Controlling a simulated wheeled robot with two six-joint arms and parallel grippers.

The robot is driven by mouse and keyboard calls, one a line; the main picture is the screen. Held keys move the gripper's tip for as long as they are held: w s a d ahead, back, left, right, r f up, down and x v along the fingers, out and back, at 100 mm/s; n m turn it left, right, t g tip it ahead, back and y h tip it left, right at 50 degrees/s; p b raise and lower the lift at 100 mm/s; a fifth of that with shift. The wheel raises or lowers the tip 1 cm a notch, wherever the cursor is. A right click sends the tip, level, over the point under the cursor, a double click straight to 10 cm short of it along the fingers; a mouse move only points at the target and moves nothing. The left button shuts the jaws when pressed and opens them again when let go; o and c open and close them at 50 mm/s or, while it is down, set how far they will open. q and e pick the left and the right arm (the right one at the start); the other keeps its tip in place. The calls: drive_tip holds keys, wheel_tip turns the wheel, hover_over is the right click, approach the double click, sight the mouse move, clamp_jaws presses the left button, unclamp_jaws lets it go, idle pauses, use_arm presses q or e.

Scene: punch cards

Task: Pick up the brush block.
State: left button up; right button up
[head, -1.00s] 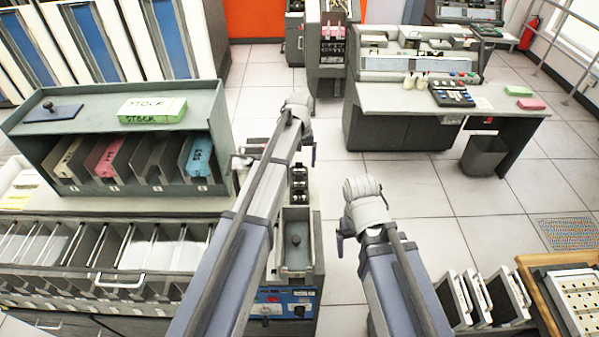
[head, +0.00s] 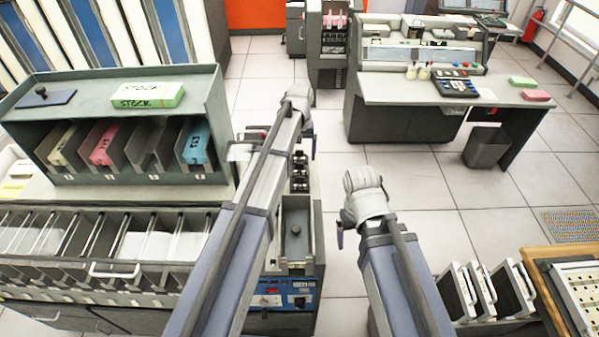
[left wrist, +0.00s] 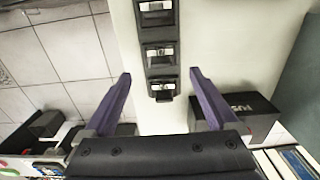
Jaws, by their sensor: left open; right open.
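A dark strip with three bays, each holding a small metal-and-black piece, shows in the left wrist view (left wrist: 159,48) and in the head view (head: 300,172). I cannot tell for sure which piece is the brush block; the nearest piece (left wrist: 162,88) lies between my left fingertips in that view. My left gripper (left wrist: 160,73) is open and empty, its two purple fingers on either side of the strip's near end. In the head view the left forearm hides part of the machine top. My right gripper (head: 341,236) is mostly hidden by its wrist, over the floor.
A knobbed weight (head: 296,231) sits in the machine's hopper. A grey shelf unit (head: 215,90) with card bins stands left. Card trays (head: 490,292) stand lower right. Open floor (head: 410,185) lies between.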

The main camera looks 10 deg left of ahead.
sight(299, 164)
use_arm(q)
drive_tip(key=f+b, duration=0.4)
drive_tip(key=f, duration=0.1)
drive_tip(key=shift+s, duration=0.3)
drive_tip(key=shift+r, duration=0.15)
clamp_jaws()
idle(0.3)
wheel_tip(299, 164, up, 10)
drive_tip(key=p, duration=1)
